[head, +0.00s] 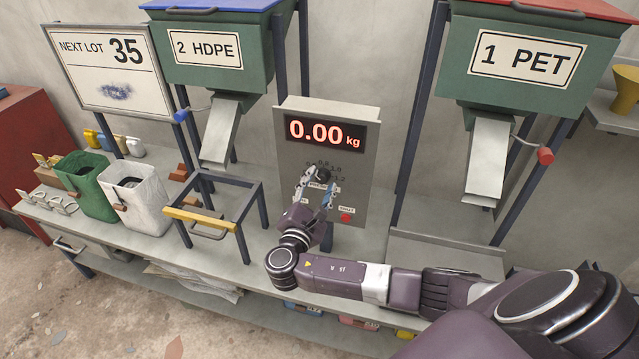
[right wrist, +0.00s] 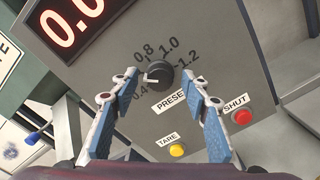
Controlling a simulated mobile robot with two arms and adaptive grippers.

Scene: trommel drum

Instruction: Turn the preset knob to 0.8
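The preset knob (right wrist: 158,76) is a round black dial on the grey panel, with a dial scale around it; 0.4, 0.8, 1.0 and 1.2 are readable in the right wrist view. Its pale mark points left in that view, near the 0.4 side. In the head view the knob (head: 323,174) sits below the display, partly behind my gripper. My right gripper (head: 326,190) is open in front of it. In the right wrist view its two blue-padded fingers (right wrist: 160,88) stand on either side of the knob, with gaps visible. My left gripper is out of view.
The display (head: 325,133) reads 0.00 kg. A yellow TARE button (right wrist: 177,150) and a red SHUT button (right wrist: 242,117) sit below the knob. Chutes (head: 487,155) flank the panel. A frame stand (head: 215,215), a white bin (head: 140,205) and a green bin (head: 88,190) are at left.

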